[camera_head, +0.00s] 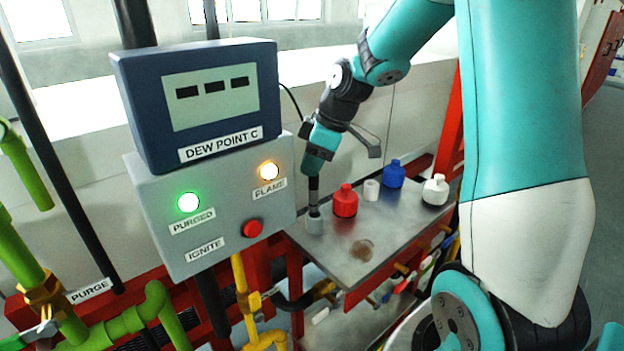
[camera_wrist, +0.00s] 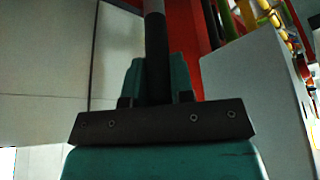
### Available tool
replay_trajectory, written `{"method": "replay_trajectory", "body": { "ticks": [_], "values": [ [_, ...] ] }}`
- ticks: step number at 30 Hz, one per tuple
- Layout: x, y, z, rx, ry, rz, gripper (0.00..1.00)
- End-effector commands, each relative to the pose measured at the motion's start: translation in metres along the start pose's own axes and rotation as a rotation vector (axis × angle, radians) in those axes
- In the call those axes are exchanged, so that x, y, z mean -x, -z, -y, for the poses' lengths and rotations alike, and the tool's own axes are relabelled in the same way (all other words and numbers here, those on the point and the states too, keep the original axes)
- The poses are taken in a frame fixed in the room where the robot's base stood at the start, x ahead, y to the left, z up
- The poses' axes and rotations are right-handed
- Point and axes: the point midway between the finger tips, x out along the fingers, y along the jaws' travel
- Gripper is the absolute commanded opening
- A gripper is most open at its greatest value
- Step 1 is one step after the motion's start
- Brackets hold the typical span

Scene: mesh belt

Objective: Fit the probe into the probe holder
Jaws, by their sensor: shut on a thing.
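The probe (camera_head: 314,192) is a thin black rod. It points straight down from my gripper (camera_head: 316,172) in the head view. In the wrist view the probe (camera_wrist: 155,40) stands as a dark rod between the two teal fingers of my gripper (camera_wrist: 157,85), which are shut on it. The probe holder (camera_head: 314,224) looks like a short grey cylinder at the left end of the metal shelf. The probe's lower end is at the holder's top in the head view. I cannot tell whether it is inside or just above.
On the shelf (camera_head: 362,223) stand a red bottle (camera_head: 345,202), a white cup (camera_head: 371,190), a blue bottle (camera_head: 393,174) and a white bottle (camera_head: 435,190). A grey control box (camera_head: 220,205) with a dew point display (camera_head: 212,100) stands close left.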

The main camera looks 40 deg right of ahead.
Motion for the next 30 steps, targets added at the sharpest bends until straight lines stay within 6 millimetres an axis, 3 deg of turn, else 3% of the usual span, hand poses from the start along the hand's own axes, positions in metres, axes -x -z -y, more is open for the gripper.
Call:
{"method": "replay_trajectory", "body": {
  "ticks": [9,17,18,20,30],
  "values": [
    [-0.037,-0.015,0.001,-0.001,0.003,0.001,0.0],
    [-0.041,-0.017,0.0,0.001,-0.001,-0.001,0.0],
    [-0.041,-0.017,0.0,0.001,-0.001,0.0,0.31],
    [-0.041,-0.017,0.0,0.001,-0.001,0.0,0.45],
    [-0.038,-0.017,0.0,0.0,-0.001,0.0,0.48]
  ]
}}
